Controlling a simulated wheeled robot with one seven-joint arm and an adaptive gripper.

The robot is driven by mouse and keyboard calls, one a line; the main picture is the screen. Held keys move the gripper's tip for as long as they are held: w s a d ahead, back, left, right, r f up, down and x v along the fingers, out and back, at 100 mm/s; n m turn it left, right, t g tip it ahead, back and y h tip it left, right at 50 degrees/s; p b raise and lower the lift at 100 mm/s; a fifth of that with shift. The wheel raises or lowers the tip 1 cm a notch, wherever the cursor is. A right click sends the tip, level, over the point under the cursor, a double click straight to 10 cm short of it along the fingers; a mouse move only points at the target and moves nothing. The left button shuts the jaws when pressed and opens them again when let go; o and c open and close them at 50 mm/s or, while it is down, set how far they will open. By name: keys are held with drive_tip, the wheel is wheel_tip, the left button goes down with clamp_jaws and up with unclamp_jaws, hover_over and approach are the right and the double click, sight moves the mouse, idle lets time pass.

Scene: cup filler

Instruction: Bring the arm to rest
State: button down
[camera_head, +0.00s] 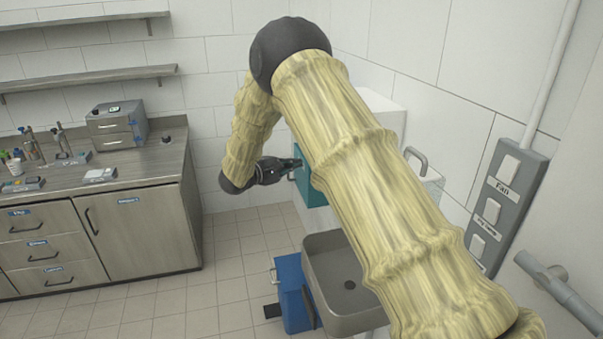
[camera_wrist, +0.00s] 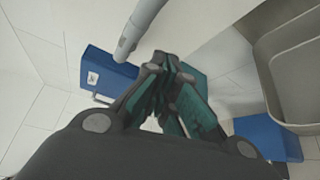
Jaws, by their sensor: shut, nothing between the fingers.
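My gripper (camera_head: 291,164) is at the end of my raised arm, which bends over at the top of the head view and comes down again. The gripper points right, in front of the teal front of a white unit (camera_head: 310,180) on the wall. In the wrist view my gripper (camera_wrist: 165,68) shows its fingers closed together, with nothing held. I cannot tell from the head view whether the fingertips touch the unit. My arm hides part of the unit.
A grey sink (camera_head: 345,318) and a blue bin (camera_head: 291,290) stand below the gripper. A counter (camera_head: 130,165) with a grey device (camera_head: 117,127) is at the left. A switch panel (camera_head: 505,195) is on the right wall. The floor between counter and bin is clear.

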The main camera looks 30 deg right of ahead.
drive_tip(key=s+a+f+t+y+b, duration=0.2)
drive_tip(key=s+f, duration=0.1)
drive_tip(key=f, duration=0.7)
drive_tip(key=s+a+f+t+y+b, duration=0.2)
drive_tip(key=s+f, duration=0.1)
drive_tip(key=f, duration=0.8)
drive_tip(key=s+a+f+m+g+y+b, duration=0.1)
drive_tip(key=s+a+f+y, duration=0.15)
drive_tip(key=s+f, duration=0.6)
drive_tip(key=s+a+f+y+b, duration=0.1)
drive_tip(key=s+a+f+y, duration=0.15)
drive_tip(key=s+f, duration=0.55)
drive_tip(key=s+a+f+m+g+y+b, duration=0.1)
drive_tip(key=s+a+f+m+g+y, duration=0.1)
drive_tip(key=s+f, duration=0.6)
drive_tip(key=s+a+f+m+g+y+b, duration=0.15)
drive_tip(key=s+f, duration=0.25)
drive_tip(key=s, duration=0.7)
drive_tip(key=s+a+m+g+y, duration=0.1)
drive_tip(key=s+g, duration=0.1)
drive_tip(key=s, duration=0.7)
drive_tip(key=s+a+f+m+g+y, duration=0.1)
drive_tip(key=s+a+m+g+y, duration=0.1)
drive_tip(key=s, duration=0.8)
drive_tip(key=shift+f+g+b, duration=0.2)
drive_tip(key=shift+g+b, duration=0.1)
drive_tip(key=shift+g, duration=0.05)
